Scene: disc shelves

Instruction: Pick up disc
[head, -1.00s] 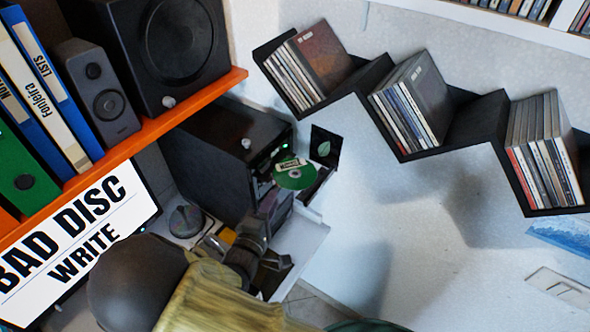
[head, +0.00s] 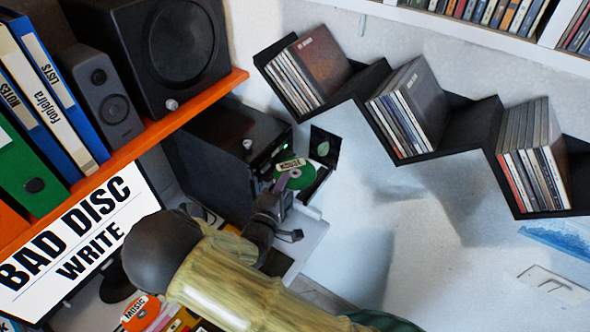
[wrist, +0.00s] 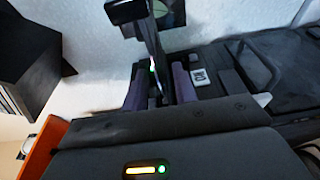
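A green disc (head: 294,178) with a pale label lies on the open tray at the front of the black computer (head: 215,140). My gripper (head: 281,184) has reached the disc's near left side in the head view, and its purple finger overlaps the disc there. In the wrist view my gripper's two purple fingers (wrist: 160,90) stand apart, with a narrow dark part showing in the gap. They look open. The disc's face cannot be made out in the wrist view, and I cannot tell whether a finger touches it.
An orange disc (head: 141,313) lies at the lower left. A monitor (head: 75,240) reads "BAD DISC WRITE". An orange shelf (head: 130,143) with binders and speakers is above the computer. A black zigzag wall shelf (head: 455,148) holds disc cases.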

